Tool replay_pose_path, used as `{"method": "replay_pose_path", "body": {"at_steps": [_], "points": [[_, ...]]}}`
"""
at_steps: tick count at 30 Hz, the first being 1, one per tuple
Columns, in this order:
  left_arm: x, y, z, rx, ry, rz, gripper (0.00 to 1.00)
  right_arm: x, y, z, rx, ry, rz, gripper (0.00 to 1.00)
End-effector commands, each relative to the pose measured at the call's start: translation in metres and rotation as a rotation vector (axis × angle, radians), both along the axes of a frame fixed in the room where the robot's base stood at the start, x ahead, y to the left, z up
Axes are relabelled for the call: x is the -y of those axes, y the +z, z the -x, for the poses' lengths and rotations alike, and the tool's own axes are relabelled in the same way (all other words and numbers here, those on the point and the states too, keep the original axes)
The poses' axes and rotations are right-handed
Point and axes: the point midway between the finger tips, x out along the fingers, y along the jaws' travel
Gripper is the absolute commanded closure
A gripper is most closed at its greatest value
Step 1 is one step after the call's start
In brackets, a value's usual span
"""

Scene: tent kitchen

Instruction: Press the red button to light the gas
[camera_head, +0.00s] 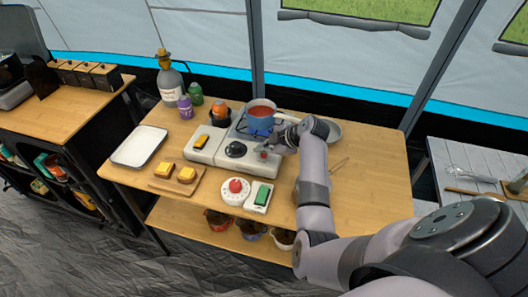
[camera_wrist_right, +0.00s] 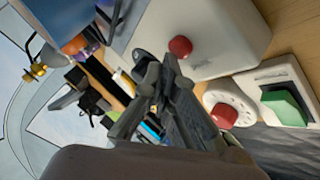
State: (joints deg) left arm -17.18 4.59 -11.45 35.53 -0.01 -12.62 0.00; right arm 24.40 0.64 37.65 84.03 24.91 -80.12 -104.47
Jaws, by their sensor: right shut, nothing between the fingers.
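The white gas stove (camera_head: 208,156) stands in the middle of the wooden table. A small red button (camera_head: 264,154) sits on its front right, beside a black knob (camera_head: 236,149). In the right wrist view the red button (camera_wrist_right: 180,47) shows on the white stove body (camera_wrist_right: 222,38), just beyond the fingertips. My right gripper (camera_head: 274,146) is shut and empty, close above the button; I cannot tell whether it touches it. Its dark fingers also show in the wrist view (camera_wrist_right: 160,72). My left gripper is not in view.
A blue pot (camera_head: 260,125) with red contents sits on the burner, close to my right gripper. In front of the stove lie a round white dial with a red knob (camera_head: 236,186) and a green switch (camera_head: 263,195). A white tray (camera_head: 140,146) and a bread board (camera_head: 163,183) lie left.

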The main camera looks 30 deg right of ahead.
Motion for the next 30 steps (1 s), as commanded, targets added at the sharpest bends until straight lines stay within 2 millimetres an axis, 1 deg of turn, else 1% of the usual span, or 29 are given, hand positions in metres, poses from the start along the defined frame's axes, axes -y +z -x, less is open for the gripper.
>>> {"method": "replay_pose_path", "body": {"at_steps": [1, 3, 13, 16, 30], "points": [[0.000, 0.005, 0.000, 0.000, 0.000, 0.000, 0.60, 0.001, 0.006, 0.000, 0.000, -0.001, 0.001, 1.00], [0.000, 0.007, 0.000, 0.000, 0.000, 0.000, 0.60, 0.000, 0.008, 0.000, 0.000, -0.001, 0.001, 1.00], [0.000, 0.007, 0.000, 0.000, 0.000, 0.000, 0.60, 0.000, 0.008, 0.000, 0.002, 0.000, 0.001, 1.00], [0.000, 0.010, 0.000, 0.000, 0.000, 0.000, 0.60, 0.001, 0.013, 0.000, 0.002, 0.000, 0.001, 1.00], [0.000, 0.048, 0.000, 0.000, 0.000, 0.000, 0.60, 0.001, 0.057, 0.000, 0.001, -0.001, 0.002, 1.00]]}}
